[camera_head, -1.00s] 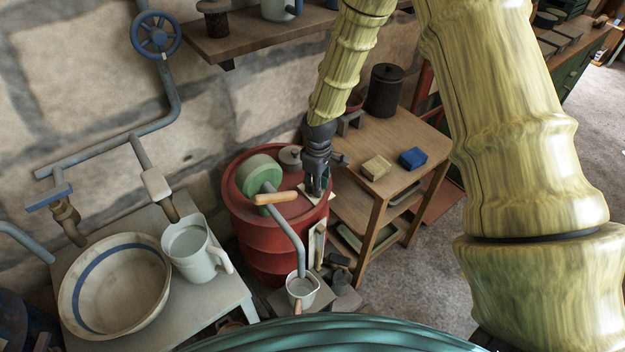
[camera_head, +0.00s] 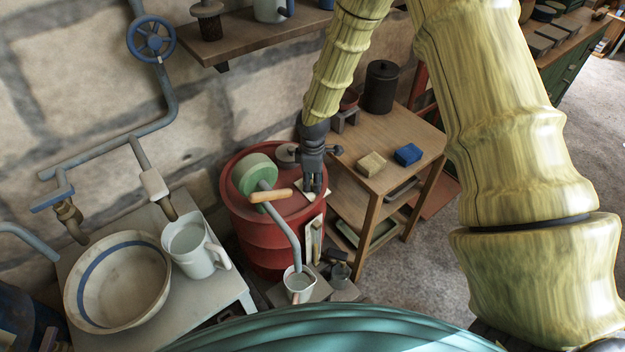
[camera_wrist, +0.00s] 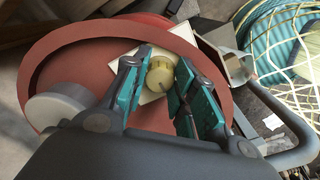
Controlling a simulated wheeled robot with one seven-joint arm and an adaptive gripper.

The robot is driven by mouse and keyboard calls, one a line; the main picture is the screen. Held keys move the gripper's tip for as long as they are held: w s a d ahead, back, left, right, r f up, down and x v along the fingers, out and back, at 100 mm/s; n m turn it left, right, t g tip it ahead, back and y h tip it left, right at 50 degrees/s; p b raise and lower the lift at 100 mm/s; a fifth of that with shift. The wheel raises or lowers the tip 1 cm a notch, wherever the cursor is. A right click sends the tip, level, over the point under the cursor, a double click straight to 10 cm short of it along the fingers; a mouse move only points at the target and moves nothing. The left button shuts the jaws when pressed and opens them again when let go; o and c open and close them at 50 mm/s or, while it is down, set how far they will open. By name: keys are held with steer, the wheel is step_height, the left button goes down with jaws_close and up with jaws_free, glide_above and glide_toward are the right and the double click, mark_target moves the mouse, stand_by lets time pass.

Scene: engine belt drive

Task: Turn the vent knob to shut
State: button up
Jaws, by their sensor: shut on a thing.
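The vent knob (camera_wrist: 160,74) is a small round, yellowish knob on a pale square plate (camera_wrist: 183,33) on top of the red drum (camera_head: 265,237). In the wrist view, my gripper (camera_wrist: 163,72) has its teal-padded fingers on either side of the knob and is shut on it. In the head view, my gripper (camera_head: 312,188) points down at the drum's right side. There the fingers hide the knob, and only part of the plate shows.
A green wheel (camera_head: 251,172) and a crank with a wooden handle (camera_head: 270,195) are left of my gripper. A grey cap (camera_head: 287,153) is just behind. A wooden stand (camera_head: 385,146) with blocks is at right; a table with bowl (camera_head: 118,284) and jug (camera_head: 190,245) at left.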

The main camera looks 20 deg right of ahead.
steer(key=shift+s+f, duration=0.15)
steer(key=shift+s, duration=0.1)
steer(key=o, duration=0.9)
steer(key=shift+o, duration=0.7)
steer(key=shift+w+a, duration=0.1)
steer(key=shift+w, duration=0.05)
steer(key=shift+w+r, duration=0.1)
steer(key=shift+r, duration=0.45)
step_height(320, 180, up, 11)
steer(key=shift+s+r, duration=0.15)
steer(key=shift+s, duration=0.1)
